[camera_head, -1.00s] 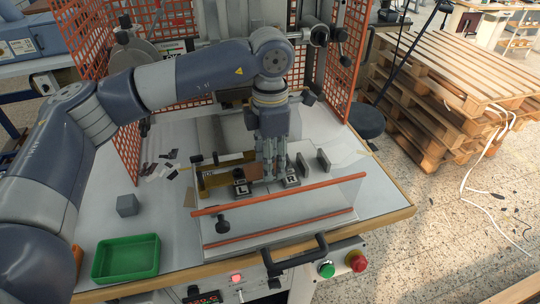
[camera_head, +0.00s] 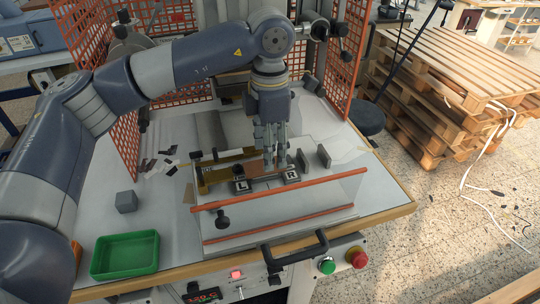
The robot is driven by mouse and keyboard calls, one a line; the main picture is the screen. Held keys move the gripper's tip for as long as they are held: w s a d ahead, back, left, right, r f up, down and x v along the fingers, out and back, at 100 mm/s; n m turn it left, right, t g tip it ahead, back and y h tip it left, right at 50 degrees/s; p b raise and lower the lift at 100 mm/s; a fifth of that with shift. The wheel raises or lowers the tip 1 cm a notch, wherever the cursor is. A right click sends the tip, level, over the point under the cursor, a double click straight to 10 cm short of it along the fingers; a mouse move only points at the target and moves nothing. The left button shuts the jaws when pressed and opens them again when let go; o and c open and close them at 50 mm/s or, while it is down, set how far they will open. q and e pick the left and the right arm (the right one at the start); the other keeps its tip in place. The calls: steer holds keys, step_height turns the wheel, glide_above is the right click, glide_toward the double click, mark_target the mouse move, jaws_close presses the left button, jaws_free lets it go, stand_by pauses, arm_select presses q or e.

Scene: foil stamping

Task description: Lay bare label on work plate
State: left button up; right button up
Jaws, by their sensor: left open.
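My left gripper (camera_head: 271,160) points down over the work area behind the clear guard, with its fingers apart. A flat brown piece (camera_head: 252,167), possibly the bare label, shows just left of the fingers; they partly cover it, and I cannot tell whether they touch it. It appears to lie at the work plate, between and behind the dark blocks marked L (camera_head: 241,187) and R (camera_head: 290,177). The plate itself is mostly hidden by the gripper and blocks. My right gripper is not in view.
A clear guard with orange rails (camera_head: 265,194) stands in front of the work area. A green tray (camera_head: 125,256) and grey cube (camera_head: 126,202) sit at left, with dark and white scraps (camera_head: 163,163) behind. Two grey upright plates (camera_head: 323,156) stand right of the gripper.

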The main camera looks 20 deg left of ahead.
arm_select(q)
step_height(320, 180, up, 10)
steer(key=b, duration=0.1)
steer(key=shift+b, duration=0.4)
steer(key=shift+f, duration=0.15)
